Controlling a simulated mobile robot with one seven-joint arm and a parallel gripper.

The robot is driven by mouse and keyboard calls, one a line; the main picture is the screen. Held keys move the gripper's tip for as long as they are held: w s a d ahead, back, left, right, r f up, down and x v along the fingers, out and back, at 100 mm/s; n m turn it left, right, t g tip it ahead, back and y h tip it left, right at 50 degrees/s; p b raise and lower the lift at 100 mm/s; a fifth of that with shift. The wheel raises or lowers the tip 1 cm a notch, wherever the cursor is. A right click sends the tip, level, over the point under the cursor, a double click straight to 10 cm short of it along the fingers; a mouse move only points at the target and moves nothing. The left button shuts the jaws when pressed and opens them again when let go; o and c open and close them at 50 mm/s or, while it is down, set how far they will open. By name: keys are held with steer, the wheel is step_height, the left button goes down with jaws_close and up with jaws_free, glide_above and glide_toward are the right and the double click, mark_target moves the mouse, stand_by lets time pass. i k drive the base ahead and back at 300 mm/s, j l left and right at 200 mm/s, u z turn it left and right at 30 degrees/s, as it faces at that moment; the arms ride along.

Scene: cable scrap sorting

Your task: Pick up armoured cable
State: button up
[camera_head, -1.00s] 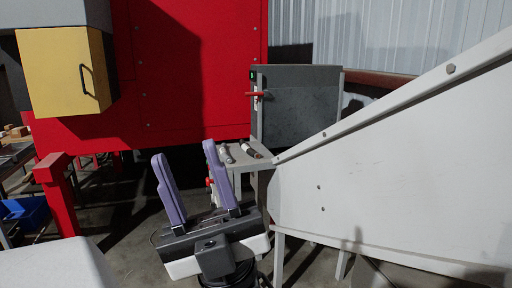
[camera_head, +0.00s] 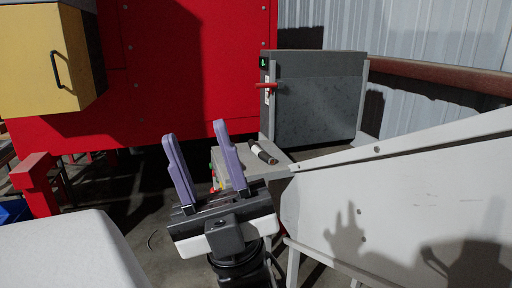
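My gripper (camera_head: 195,131) is open, its two purple fingers apart and pointing up, with nothing between them. A short cable piece (camera_head: 263,153), dark with a pale band, lies on a small grey table (camera_head: 276,168) just right of the right finger and behind it. Whether this piece is the armoured cable I cannot tell at this size. The right finger covers the left part of the tabletop. A second, lighter piece seen there earlier is not visible now.
A grey box-like panel with a red handle (camera_head: 267,86) stands behind the table. A large pale sloped chute (camera_head: 400,190) fills the right side. A red machine (camera_head: 190,60) and yellow box (camera_head: 40,60) stand behind and left.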

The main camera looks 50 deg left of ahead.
mark_target(261, 155)
steer(key=i+j, duration=0.1)
steer(key=j, duration=0.3)
steer(key=i+j, duration=0.15)
steer(key=j, duration=0.2)
steer(key=i+j, duration=0.1)
steer(key=j, duration=0.3)
steer(key=i+j, duration=0.15)
steer(key=j, duration=0.2)
steer(key=i+j, duration=0.1)
steer(key=j, duration=0.3)
steer(key=i, duration=0.15)
